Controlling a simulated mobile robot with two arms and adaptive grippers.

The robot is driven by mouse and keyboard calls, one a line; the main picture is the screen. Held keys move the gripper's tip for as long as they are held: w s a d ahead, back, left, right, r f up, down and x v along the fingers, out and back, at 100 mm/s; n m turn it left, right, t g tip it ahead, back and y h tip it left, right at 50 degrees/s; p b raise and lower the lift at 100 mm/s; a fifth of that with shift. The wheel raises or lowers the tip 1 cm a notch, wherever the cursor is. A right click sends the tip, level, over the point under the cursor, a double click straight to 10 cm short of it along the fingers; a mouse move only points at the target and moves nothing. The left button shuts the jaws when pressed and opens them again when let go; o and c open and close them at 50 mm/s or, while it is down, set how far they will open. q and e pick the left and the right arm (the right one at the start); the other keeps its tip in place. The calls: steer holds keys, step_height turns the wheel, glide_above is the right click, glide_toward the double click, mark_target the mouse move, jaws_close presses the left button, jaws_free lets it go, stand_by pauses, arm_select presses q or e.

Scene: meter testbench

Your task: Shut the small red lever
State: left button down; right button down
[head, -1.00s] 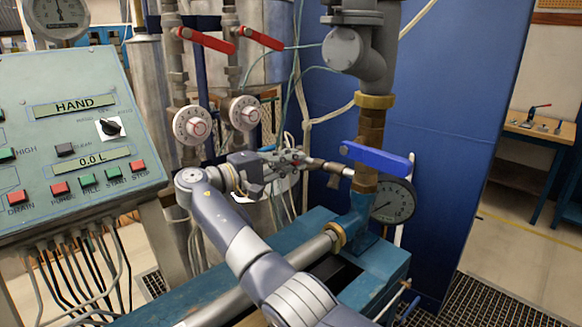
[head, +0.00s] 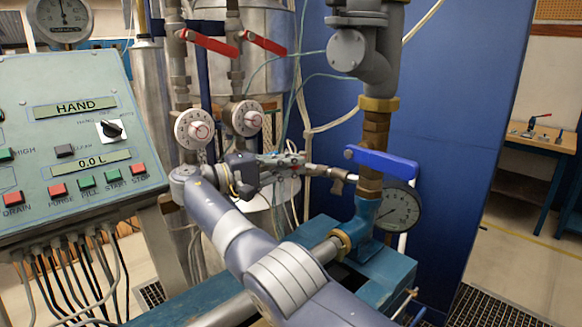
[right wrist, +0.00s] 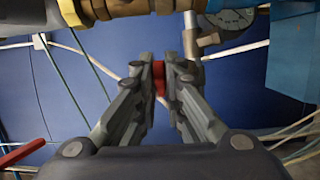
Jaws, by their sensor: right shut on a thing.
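The small red lever (right wrist: 159,78) shows in the right wrist view as a red piece between the fingertips of my right gripper (right wrist: 161,72). The fingers are closed on it from both sides and hide most of it. In the head view my right gripper (head: 298,163) is at the left end of a small side fitting (head: 335,172), which joins the upright brass pipe. The lever is largely hidden there by the fingers, so its angle cannot be told. My left gripper is not in view.
A large blue lever (head: 381,162) and a round gauge (head: 397,206) are close to the right of the gripper. Two larger red levers (head: 209,42) (head: 264,43) are above. A control panel (head: 75,150) stands at left.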

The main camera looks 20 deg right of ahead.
stand_by(0.3)
steer(key=c, duration=2)
jaws_free()
steer(key=shift+w, duration=0.1)
steer(key=shift+o, duration=0.2)
